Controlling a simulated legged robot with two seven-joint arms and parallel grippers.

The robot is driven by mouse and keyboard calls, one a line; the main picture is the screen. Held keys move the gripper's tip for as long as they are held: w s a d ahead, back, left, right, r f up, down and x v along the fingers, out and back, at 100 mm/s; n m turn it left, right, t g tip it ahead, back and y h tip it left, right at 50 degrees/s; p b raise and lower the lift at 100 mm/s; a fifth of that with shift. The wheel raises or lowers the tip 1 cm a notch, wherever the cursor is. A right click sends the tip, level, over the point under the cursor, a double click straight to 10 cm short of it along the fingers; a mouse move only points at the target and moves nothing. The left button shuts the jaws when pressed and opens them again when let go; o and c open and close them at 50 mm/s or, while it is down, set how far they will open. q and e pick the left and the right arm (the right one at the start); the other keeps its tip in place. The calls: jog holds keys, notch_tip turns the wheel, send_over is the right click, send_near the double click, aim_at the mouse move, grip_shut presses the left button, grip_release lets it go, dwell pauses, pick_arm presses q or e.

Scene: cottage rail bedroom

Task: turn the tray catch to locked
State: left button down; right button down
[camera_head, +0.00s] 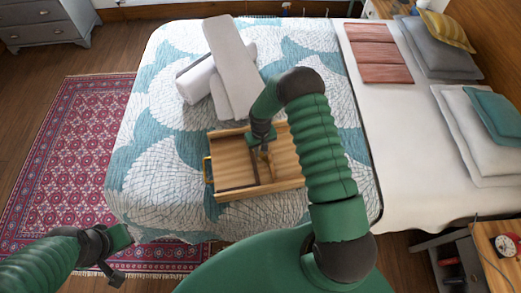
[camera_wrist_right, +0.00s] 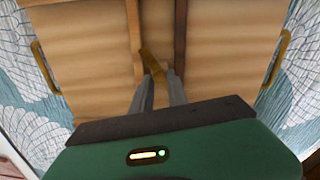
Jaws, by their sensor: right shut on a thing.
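A wooden tray (camera_head: 230,180) with a raised rim lies on the bed, and it fills much of the right wrist view (camera_wrist_right: 85,60). Its brass catch (camera_wrist_right: 152,62) is a short bar near the middle, slanted in that view, between a light wooden strip and a dark one. My right gripper (camera_head: 262,147) reaches down into the tray. In the wrist view its two grey fingers (camera_wrist_right: 160,80) are shut on the near end of the catch. In the head view the catch is hidden by the gripper. My left gripper (camera_head: 117,262) hangs off the bed's near left corner, away from the tray; its opening is unclear.
Brass handles stand at the tray's left (camera_wrist_right: 45,66) and right (camera_wrist_right: 277,58) ends. Rolled white towels (camera_head: 232,65) lie behind the tray. Folded salmon cloth (camera_head: 378,52) and pillows (camera_head: 480,130) are to the right. A nightstand (camera_head: 495,245) stands at the lower right. The quilt left of the tray is clear.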

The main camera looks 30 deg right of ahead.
jog(key=c, duration=1.3)
grip_release()
jog(key=shift+r, duration=0.1)
notch_tip(320, 180, up, 17)
jog(key=shift+f+b, duration=0.15)
jog(key=shift+b, duration=0.45)
